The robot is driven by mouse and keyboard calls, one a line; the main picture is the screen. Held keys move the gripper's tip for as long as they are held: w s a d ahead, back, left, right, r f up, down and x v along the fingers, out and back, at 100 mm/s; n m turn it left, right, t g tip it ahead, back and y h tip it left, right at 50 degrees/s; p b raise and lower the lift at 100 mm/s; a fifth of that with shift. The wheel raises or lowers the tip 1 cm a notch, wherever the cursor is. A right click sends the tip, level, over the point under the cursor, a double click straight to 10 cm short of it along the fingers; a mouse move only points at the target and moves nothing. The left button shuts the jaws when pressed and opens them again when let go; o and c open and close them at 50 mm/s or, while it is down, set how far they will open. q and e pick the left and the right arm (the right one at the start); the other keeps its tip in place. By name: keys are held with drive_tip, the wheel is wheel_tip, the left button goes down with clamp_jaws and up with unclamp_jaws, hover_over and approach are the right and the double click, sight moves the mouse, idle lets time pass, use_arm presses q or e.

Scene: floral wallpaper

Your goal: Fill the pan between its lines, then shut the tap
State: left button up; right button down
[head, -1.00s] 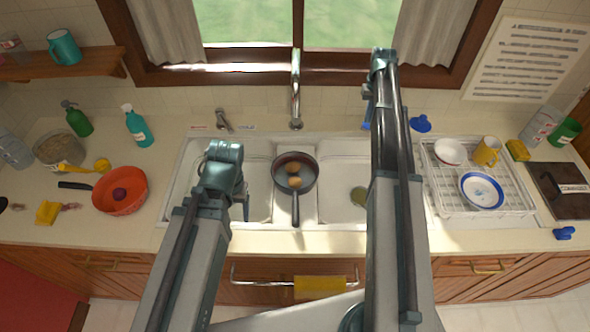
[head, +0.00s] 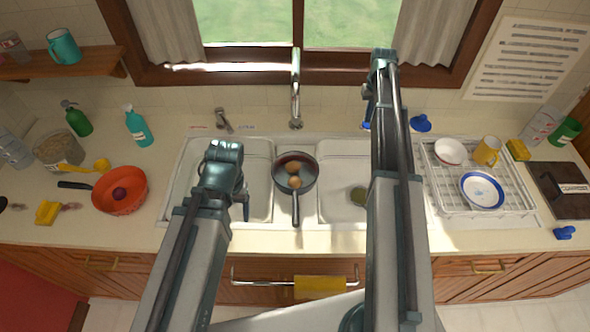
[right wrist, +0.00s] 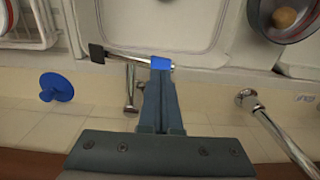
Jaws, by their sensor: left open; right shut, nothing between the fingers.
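The dark pan (head: 308,184) stands on the middle strip of the sink, handle to the front. The metal tap spout (head: 295,95) rises behind the pan; no stream is visible. In the right wrist view, a tap lever (right wrist: 122,57) has a blue end (right wrist: 162,64). My right gripper (right wrist: 160,80) is shut and empty with its tips at that blue end; touching is unclear. My left gripper (head: 220,204) is open over the left basin, fingers partly hidden by its arm.
Another tap handle (head: 223,121) is left of the spout. A dish rack (head: 435,200) with a mug (head: 487,151) and plates stands right. A blue object (head: 421,123) lies behind the rack.

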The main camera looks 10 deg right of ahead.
drive_tip(key=shift+f+b, duration=1.3)
drive_tip(key=shift+f, duration=0.1)
wheel_tip(320, 180, up, 4)
drive_tip(key=p, duration=0.3)
drive_tip(key=shift+f+p, duration=0.2)
drive_tip(key=shift+p, duration=0.1)
drive_tip(key=shift+f, duration=0.1)
drive_tip(key=shift+s+d, duration=0.1)
drive_tip(key=shift+d, duration=0.25)
drive_tip(key=d, duration=0.3)
drive_tip(key=s+d, duration=0.1)
drive_tip(key=d, duration=0.3)
drive_tip(key=s+d, duration=0.1)
drive_tip(key=d, duration=0.2)
drive_tip(key=shift+s+d+f, duration=0.1)
drive_tip(key=shift+s+d, duration=0.15)
drive_tip(key=shift+d, duration=0.1)
drive_tip(key=shift+f+b, duration=0.1)
drive_tip(key=shift+b, duration=0.2)
